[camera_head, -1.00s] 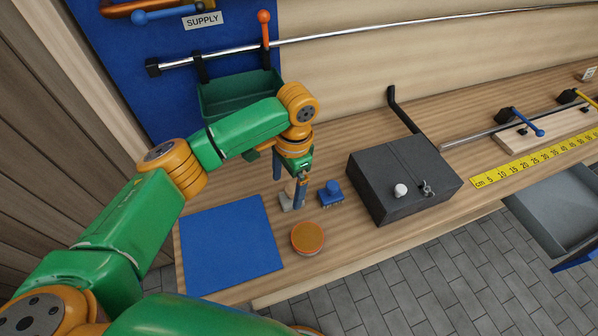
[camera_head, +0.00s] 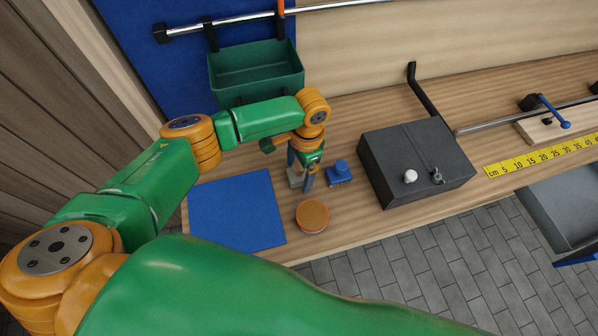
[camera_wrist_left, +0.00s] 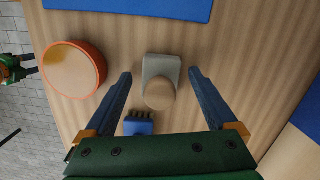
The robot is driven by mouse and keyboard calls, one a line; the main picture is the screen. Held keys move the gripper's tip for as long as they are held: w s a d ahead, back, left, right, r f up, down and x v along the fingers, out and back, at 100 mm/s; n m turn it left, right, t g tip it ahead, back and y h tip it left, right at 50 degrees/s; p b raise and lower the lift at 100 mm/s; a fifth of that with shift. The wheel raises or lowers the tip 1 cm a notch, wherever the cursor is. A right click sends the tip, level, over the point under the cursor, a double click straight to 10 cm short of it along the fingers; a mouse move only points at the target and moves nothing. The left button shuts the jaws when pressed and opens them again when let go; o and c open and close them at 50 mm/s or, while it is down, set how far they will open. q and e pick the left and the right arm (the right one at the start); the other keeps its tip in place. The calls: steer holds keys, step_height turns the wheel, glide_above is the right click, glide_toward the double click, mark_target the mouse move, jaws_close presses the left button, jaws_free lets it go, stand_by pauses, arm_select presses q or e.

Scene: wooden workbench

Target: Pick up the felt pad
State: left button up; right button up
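The felt pad, which I take to be the grey block with a round tan knob (camera_wrist_left: 158,92), stands on the bench, partly hidden by my left gripper (camera_head: 299,170) in the head view. In the left wrist view my left gripper (camera_wrist_left: 159,76) is open. Its two blue fingers are on either side of the pad, with a gap on each side.
A blue brush (camera_head: 339,174) stands close right of the pad. A round orange-rimmed tin (camera_head: 312,216) is in front. A blue mat (camera_head: 237,212) lies left, a dark grey box (camera_head: 415,165) right. A green bin (camera_head: 255,73) hangs behind.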

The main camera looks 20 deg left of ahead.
arm_select(q)
steer(key=c, duration=1.3)
